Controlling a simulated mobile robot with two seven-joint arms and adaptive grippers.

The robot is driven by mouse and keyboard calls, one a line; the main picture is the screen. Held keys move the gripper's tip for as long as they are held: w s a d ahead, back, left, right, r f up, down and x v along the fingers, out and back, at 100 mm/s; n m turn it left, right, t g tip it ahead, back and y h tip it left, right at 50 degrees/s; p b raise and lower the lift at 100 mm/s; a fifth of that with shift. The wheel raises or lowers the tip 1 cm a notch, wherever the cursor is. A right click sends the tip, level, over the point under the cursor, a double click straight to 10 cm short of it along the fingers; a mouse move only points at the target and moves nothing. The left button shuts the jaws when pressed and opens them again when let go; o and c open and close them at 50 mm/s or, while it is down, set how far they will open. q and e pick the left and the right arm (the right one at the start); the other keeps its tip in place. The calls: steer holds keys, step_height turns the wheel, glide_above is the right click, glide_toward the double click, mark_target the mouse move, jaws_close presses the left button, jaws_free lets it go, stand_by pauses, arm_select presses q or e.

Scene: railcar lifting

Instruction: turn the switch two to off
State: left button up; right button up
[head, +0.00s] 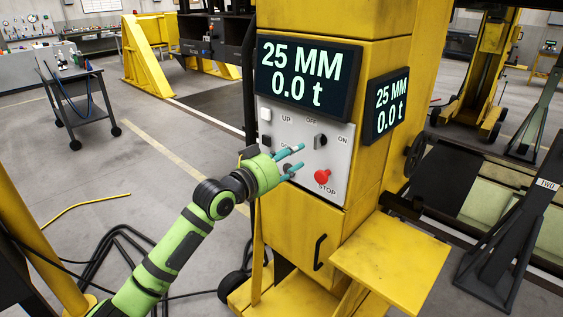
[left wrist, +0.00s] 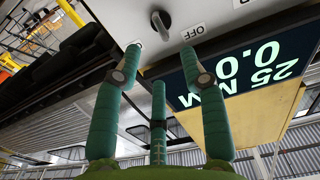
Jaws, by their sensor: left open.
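A light grey control panel (head: 328,163) is on the front of the yellow column. A dark rotary switch (head: 320,141) sits between the words OFF and ON. In the left wrist view a dark knob (left wrist: 161,20) lies beyond the open fingers (left wrist: 166,58), beside an OFF label. My right gripper is not in view.
A red STOP button (head: 322,177) is low on the panel, and a white button (head: 265,114) is near UP. Displays (head: 308,75) reading 25 MM and 0.0 t are above. A yellow shelf (head: 390,260) juts out at lower right. Black cables (head: 125,240) lie on the floor.

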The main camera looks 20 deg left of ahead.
arm_select(q)
steer(key=shift+v, duration=1.8)
